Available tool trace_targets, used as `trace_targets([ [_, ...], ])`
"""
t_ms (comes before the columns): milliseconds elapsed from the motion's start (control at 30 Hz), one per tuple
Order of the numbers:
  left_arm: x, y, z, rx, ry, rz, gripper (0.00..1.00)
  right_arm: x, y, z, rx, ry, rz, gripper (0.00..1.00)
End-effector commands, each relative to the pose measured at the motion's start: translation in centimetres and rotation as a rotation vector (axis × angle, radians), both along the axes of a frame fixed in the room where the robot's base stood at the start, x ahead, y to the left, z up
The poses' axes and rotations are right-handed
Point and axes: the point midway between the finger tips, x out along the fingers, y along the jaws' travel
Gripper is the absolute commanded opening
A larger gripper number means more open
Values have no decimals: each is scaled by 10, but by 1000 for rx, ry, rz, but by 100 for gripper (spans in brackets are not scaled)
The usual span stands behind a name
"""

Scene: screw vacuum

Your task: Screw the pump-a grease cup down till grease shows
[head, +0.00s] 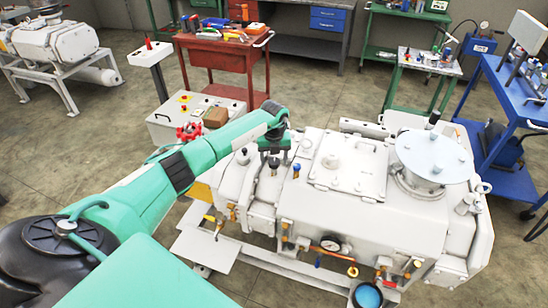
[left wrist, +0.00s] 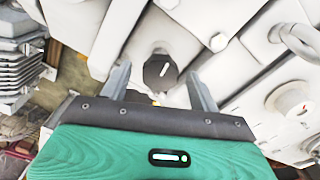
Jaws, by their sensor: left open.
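The white pump (head: 330,195) stands in front of me with several caps and fittings on top. My left gripper (head: 275,152) reaches in from the left over the pump's left end and points down. In the left wrist view, its two fingers (left wrist: 158,78) are apart. A dark faceted cap with a white mark, which looks like the grease cup (left wrist: 160,66), shows in the gap between them. The fingers do not appear to touch it. In the head view the gripper partly hides that cap (head: 274,163). I see no grease. My right gripper is not in view.
A round pale-blue disc (head: 433,157) tops the pump's right end; a pressure gauge (head: 329,243) is on its front. A red tool cart (head: 220,54) and blue cart (head: 510,95) stand farther back.

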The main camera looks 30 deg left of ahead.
Motion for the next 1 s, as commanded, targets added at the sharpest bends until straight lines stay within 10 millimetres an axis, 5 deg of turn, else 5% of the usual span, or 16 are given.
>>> trace_targets([
  [200,0,0,0,-1,-1,0,60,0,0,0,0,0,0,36],
  [433,0,0,0,-1,-1,0,17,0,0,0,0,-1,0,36],
  [1000,1,1,-3,1,-3,-184,18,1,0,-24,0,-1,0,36],
])
